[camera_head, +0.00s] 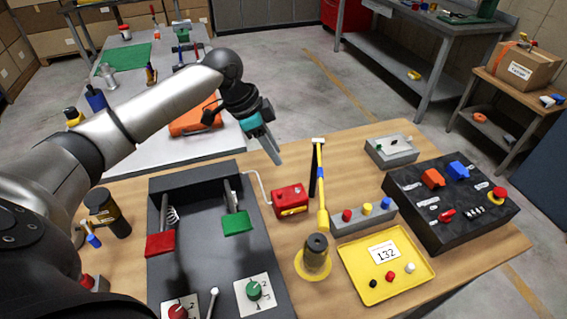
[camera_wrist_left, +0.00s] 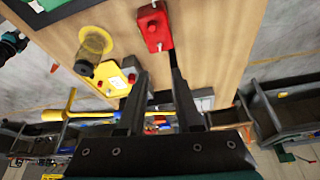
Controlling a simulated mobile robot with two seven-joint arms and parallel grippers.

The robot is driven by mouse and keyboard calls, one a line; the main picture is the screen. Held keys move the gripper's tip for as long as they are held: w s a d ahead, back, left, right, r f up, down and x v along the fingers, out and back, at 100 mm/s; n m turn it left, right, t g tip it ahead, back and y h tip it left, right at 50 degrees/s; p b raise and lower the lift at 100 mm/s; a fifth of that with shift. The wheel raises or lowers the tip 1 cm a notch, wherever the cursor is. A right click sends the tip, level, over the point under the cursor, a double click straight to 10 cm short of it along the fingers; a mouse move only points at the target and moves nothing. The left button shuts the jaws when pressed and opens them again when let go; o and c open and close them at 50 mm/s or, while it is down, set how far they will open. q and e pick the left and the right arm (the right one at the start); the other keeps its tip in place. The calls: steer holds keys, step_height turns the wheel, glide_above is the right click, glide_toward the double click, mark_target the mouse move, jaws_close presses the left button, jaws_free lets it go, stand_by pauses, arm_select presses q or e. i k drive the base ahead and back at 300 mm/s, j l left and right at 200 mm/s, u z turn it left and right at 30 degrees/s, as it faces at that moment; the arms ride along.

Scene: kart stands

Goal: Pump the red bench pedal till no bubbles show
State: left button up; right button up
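The red pedal (camera_head: 160,243) hangs on its arm at the left of a dark pedal unit (camera_head: 205,265) on the wooden bench. A green pedal (camera_head: 237,222) is to its right. A red knob (camera_head: 178,312) and a green knob (camera_head: 253,291) are below them. My left gripper (camera_head: 275,152) is in the air above the back of the bench, well away from the red pedal. In the left wrist view its fingers (camera_wrist_left: 160,95) are apart with nothing between them. No bubbles can be made out. My right gripper is not in view.
A red box with a crank (camera_head: 290,200), a yellow-handled hammer (camera_head: 321,190), a yellow cup-like holder (camera_head: 313,264), a yellow tray (camera_head: 350,262) and a black switch panel (camera_head: 455,215) crowd the bench's right side. A dark canister (camera_head: 107,213) stands left of the pedal unit.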

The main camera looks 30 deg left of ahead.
mark_target(163, 242)
steer(key=k+l, duration=1.2)
steer(key=k, duration=0.05)
